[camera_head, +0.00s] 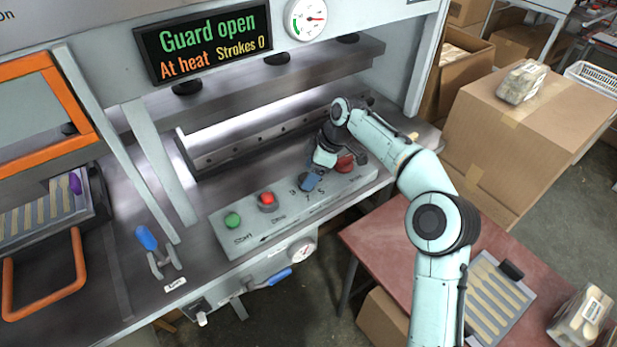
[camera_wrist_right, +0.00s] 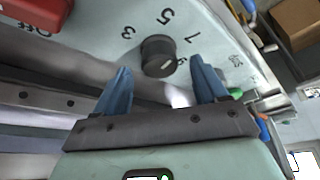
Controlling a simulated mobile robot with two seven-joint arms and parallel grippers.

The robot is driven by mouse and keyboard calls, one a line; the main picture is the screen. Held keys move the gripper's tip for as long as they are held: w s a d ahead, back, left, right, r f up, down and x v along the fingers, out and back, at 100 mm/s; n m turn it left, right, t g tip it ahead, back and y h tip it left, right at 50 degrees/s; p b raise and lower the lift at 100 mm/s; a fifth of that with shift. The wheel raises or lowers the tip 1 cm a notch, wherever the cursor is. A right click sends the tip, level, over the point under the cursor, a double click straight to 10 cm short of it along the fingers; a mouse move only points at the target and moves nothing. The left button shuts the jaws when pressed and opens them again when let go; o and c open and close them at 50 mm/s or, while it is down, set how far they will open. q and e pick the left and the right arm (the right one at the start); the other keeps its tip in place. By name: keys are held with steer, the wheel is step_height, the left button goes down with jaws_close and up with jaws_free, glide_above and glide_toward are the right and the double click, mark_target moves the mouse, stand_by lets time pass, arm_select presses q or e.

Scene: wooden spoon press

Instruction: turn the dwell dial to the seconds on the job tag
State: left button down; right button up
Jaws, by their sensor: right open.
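The dwell dial (camera_wrist_right: 156,52) is a round black knob on the pale control panel, with the numbers 3, 5, 7 and 9 around it in the right wrist view. A small light mark shows on the knob's side towards the 9; its exact setting is unclear. My right gripper (camera_wrist_right: 162,66) is open, its blue fingers on either side of the knob; contact cannot be told. In the head view my right gripper (camera_head: 312,180) is over the panel and mostly hides the dial. I cannot make out a readable job tag. My left gripper is out of view.
The panel (camera_head: 236,262) also has a green button (camera_head: 232,220), a red button (camera_head: 267,198) and a red part (camera_head: 345,162) close to the gripper. The display (camera_head: 205,42) reads Guard open, At heat, Strokes 0. A red table (camera_head: 385,240) stands at the right.

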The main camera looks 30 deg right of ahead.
steer(key=shift+x, duration=1.05)
steer(key=c, duration=1.1)
steer(key=shift+o, duration=0.2)
